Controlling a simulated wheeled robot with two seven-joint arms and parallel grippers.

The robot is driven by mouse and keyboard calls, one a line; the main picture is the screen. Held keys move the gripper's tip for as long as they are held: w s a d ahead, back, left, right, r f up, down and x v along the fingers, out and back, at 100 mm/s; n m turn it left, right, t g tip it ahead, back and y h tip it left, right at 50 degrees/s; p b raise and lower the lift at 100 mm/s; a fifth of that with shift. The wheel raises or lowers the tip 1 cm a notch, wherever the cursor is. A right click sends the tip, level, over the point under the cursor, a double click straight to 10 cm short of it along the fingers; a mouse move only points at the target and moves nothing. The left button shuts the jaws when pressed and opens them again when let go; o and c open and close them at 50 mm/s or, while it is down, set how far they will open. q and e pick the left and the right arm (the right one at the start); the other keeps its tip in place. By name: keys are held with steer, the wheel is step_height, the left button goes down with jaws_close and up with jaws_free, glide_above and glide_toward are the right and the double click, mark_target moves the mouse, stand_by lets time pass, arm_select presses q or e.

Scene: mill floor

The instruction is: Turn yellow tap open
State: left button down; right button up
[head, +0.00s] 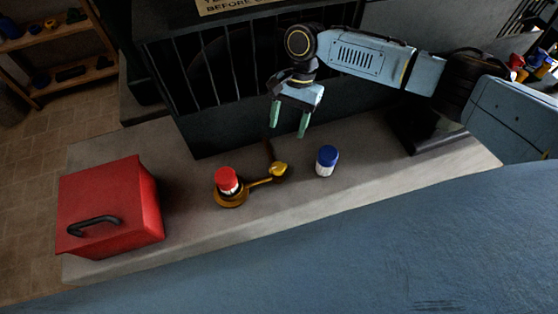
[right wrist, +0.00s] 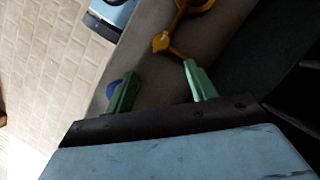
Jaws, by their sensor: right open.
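The yellow tap (head: 278,169) is on the grey ledge, joined by a thin brass-coloured arm to a round brown-yellow part (head: 231,198) on its left. A dark pipe runs from the tap toward the dark cabinet. My right gripper (head: 287,131) is open and empty, with green fingers pointing down, above and behind the tap in the head view. In the right wrist view the tap (right wrist: 161,42) shows just beyond and between the fingertips (right wrist: 162,69), apart from both. My left gripper is not in view.
A red-capped container (head: 227,180) stands at the round part. A blue-capped container (head: 327,160) stands right of the tap. A red toolbox (head: 110,208) is at the ledge's left end. The barred dark cabinet (head: 225,75) rises behind. The ledge front (head: 270,215) is clear.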

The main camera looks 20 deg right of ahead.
mark_target(278, 167)
steer(key=b+x, duration=0.1)
steer(key=x, duration=1.2)
steer(key=shift+r+b, duration=0.1)
steer(key=shift+b, duration=0.2)
steer(key=c, duration=1)
steer(key=shift+a, duration=0.1)
